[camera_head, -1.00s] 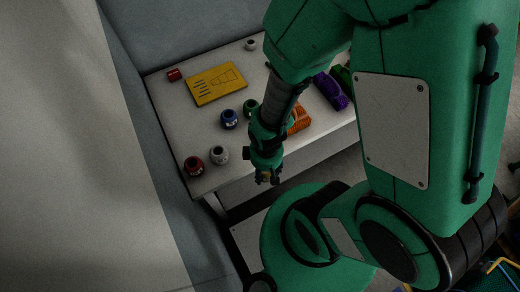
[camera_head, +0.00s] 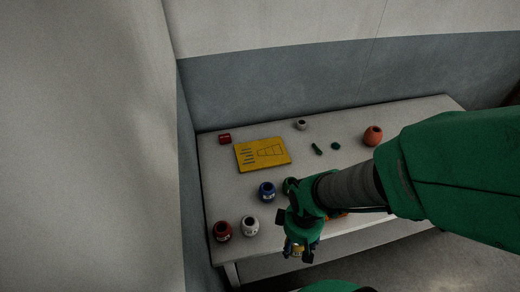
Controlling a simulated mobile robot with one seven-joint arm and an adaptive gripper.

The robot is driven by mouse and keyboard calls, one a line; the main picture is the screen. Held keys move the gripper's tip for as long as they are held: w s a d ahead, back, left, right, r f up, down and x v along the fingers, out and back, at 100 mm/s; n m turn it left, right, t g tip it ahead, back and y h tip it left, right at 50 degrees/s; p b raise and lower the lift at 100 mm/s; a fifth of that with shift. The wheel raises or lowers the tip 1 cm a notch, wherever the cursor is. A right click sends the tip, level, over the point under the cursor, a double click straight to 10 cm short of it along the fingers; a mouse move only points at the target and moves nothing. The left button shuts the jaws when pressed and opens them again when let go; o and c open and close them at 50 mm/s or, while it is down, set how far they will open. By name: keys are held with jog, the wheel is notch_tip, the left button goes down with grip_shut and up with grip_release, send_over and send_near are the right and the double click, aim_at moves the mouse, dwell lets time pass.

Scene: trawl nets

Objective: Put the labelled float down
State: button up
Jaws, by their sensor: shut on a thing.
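My gripper (camera_head: 298,252) hangs past the table's front edge, pointing down, with its fingers closed around a small yellow thing (camera_head: 297,249). That thing is mostly hidden by the fingers, so I cannot make out its full shape or a label. On the white table (camera_head: 221,183), a blue float (camera_head: 267,191), a white float (camera_head: 249,226) and a dark red float (camera_head: 222,231) stand left of my gripper; these show light label marks. A green float (camera_head: 289,185) is partly hidden behind my wrist.
A yellow board (camera_head: 262,154) with drawn lines lies at the back left, near a red object (camera_head: 225,139). A grey float (camera_head: 301,125), two small dark green pieces (camera_head: 317,149) and an orange-red float (camera_head: 373,136) stand farther back. Walls border the table's left and back.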

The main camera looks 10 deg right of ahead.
jog(key=w+r, duration=0.3)
jog(key=w, duration=1.3)
jog(key=w+r, duration=0.2)
jog(key=w, duration=1.5)
send_over(263, 158)
notch_tip(263, 158, down, 3)
jog(key=f, duration=0.5)
jog(key=shift+w+p, duration=0.2)
jog(key=shift+p, duration=0.15)
jog(key=shift+f+b, duration=0.45)
jog(key=shift+f, duration=2.7)
jog(key=shift+f, duration=0.1)
jog(key=shift+f+b, duration=0.3)
jog(key=shift+f, duration=1.5)
